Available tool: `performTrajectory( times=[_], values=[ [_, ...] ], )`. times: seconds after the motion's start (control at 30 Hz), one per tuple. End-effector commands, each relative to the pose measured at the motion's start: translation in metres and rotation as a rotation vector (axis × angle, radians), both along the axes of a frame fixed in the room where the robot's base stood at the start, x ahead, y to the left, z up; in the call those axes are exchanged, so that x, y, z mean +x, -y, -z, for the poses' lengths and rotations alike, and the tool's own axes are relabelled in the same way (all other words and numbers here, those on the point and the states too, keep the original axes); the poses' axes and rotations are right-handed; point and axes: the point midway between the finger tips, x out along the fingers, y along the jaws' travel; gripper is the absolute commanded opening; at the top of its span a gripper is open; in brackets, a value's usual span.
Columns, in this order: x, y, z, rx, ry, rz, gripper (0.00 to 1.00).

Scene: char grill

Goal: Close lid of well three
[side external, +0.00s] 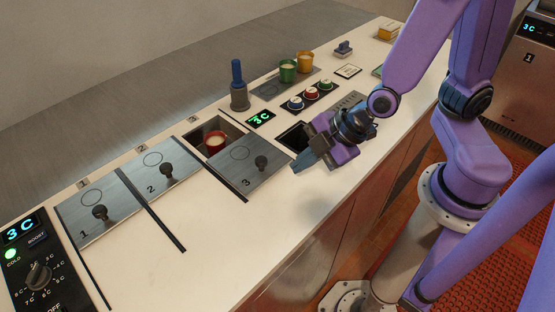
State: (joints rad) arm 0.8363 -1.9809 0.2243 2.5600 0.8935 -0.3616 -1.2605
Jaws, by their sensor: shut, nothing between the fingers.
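The grey lid of well three (234,174), marked 3 with a black knob (261,162), is slid toward the counter's front edge. Behind it, well three (197,142) is partly uncovered, and a red cup (215,141) stands inside it. My gripper (299,163) is shut and empty, just right of the lid. Its fingertips point left toward the lid and appear close to its right edge; whether they touch it I cannot tell.
Lids one (86,222) and two (181,180) cover their wells on the left. A dark opening (291,137) lies behind my gripper. A blue-handled tool in a holder (238,97), a green cup (288,71) and an orange cup (304,62) stand at the back. The front counter strip (215,250) is clear.

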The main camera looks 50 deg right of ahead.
Motion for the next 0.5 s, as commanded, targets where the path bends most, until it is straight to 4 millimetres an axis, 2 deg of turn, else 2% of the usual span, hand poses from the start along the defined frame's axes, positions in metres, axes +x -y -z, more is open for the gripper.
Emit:
performTrajectory(
  times=[0.37,0.5],
  values=[
    [0.018,-0.015,0.033,-0.001,-0.004,-0.001,0.00],
    [0.041,-0.014,0.030,0.003,-0.002,0.006,0.00]
  ],
)
